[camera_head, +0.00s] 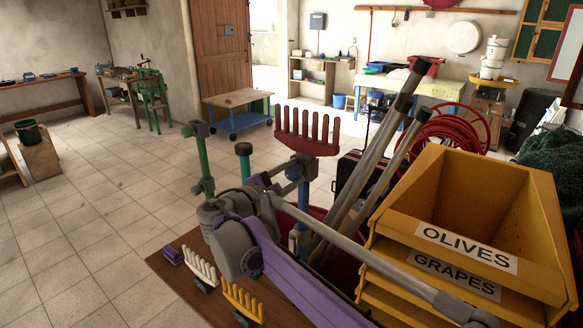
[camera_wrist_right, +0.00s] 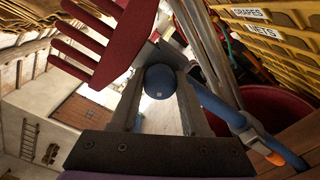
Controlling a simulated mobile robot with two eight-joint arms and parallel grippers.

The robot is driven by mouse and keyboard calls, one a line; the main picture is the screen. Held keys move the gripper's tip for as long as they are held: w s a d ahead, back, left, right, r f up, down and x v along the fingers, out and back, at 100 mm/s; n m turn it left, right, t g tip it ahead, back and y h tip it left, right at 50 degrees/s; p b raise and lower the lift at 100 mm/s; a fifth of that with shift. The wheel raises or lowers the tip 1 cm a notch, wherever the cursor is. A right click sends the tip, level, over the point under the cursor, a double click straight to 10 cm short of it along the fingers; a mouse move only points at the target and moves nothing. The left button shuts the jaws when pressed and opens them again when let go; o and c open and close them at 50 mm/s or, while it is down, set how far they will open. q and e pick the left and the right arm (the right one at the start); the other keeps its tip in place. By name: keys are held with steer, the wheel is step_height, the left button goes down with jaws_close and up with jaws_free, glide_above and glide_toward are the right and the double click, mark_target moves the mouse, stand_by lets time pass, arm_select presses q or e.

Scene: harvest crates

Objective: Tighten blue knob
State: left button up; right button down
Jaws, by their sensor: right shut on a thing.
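The blue knob (camera_wrist_right: 160,81) is a round ball between the two grey fingers of my right gripper (camera_wrist_right: 161,92) in the right wrist view. In the head view the right gripper (camera_head: 279,183) reaches the clamp on the blue post, and the knob (camera_head: 294,173) is partly hidden by it. The gripper is shut on the knob. A red rake head (camera_head: 307,132) with several tines sits at the top of the blue post (camera_head: 303,200). It also shows at upper left in the wrist view (camera_wrist_right: 113,45). My left gripper is not in view.
A green post (camera_head: 204,160) with grey clamps stands to the left. Grey poles (camera_head: 375,165) lean close on the right, beside stacked yellow crates (camera_head: 470,235). White (camera_head: 200,266) and yellow (camera_head: 242,300) rake heads lie on the wooden table (camera_head: 165,262). Open floor lies at left.

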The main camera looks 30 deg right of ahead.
steer(key=m+p, duration=0.2)
steer(key=m, duration=0.2)
steer(key=shift+r, duration=0.15)
arm_select(q)
steer(key=shift+w+r+p, duration=0.2)
steer(key=shift+w+r, duration=0.15)
steer(key=shift+r, duration=0.5)
steer(key=shift+w+r+p, duration=0.2)
steer(key=shift+w+r, duration=0.2)
steer(key=shift+r, duration=0.45)
steer(key=shift+w+r+p, duration=0.2)
steer(key=shift+w+r, duration=0.15)
steer(key=shift+r, duration=0.5)
arm_select(e)
steer(key=shift+m, duration=1.4)
steer(key=shift+c, duration=1.9)
jaws_free()
steer(key=shift+a, duration=0.1)
arm_select(q)
steer(key=shift+s+f+b, duration=0.45)
steer(key=shift+f+b, duration=0.15)
steer(key=shift+f, duration=0.25)
arm_select(e)
steer(key=v, duration=1)
steer(key=shift+s+a, duration=0.15)
steer(key=shift+a, duration=0.1)
